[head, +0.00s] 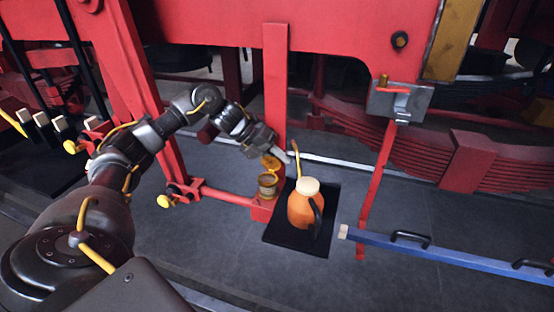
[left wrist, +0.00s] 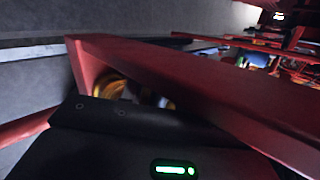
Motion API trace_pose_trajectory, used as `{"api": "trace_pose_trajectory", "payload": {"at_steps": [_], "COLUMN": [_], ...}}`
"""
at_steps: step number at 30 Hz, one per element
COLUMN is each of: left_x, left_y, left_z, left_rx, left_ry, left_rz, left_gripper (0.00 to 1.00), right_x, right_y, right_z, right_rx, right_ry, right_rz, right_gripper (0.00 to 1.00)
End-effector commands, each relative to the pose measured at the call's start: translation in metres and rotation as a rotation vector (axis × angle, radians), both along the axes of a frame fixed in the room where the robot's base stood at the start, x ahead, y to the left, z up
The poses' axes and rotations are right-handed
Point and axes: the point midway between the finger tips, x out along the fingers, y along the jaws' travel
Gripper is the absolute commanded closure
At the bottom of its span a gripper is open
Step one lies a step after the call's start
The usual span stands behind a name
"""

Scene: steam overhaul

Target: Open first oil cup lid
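The brass oil cup (head: 267,187) sits on a red bracket at the foot of a red upright. Its round yellow lid (head: 271,162) stands tilted up above the cup's rim, so the cup looks open. My left gripper (head: 284,156) is just above and right of the lid, against the upright; whether it touches the lid I cannot tell. Its fingers are too small to read. In the left wrist view, brass parts (left wrist: 110,87) show past the dark gripper body, which hides the fingertips. My right gripper is not in view.
An orange oil can (head: 303,206) with a yellow spout stands on a black mat (head: 285,236) close right of the cup. The red upright (head: 275,80) rises beside my left gripper. A blue bar (head: 440,255) lies at the right. Grey floor is clear in front.

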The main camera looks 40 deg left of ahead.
Motion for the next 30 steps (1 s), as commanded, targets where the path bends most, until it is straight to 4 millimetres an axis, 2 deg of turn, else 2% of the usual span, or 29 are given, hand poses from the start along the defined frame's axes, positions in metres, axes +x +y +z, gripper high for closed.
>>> {"api": "trace_pose_trajectory", "payload": {"at_steps": [9,13,25,30], "left_x": [-0.001,-0.004,-0.031,-0.039], "left_y": [0.000,0.006,0.052,0.064], "left_z": [0.000,0.005,0.057,0.071], "left_rx": [0.001,0.002,0.001,0.001], "left_ry": [0.002,0.000,-0.002,0.001], "left_rz": [-0.001,0.000,0.001,0.001], "left_gripper": [0.62,0.62,0.62,0.62], "right_x": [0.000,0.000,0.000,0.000], "right_y": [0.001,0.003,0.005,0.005], "right_z": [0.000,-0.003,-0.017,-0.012], "right_rx": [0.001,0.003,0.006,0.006], "right_ry": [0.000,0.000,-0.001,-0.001], "right_rz": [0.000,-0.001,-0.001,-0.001], "right_gripper": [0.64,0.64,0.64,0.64]}}
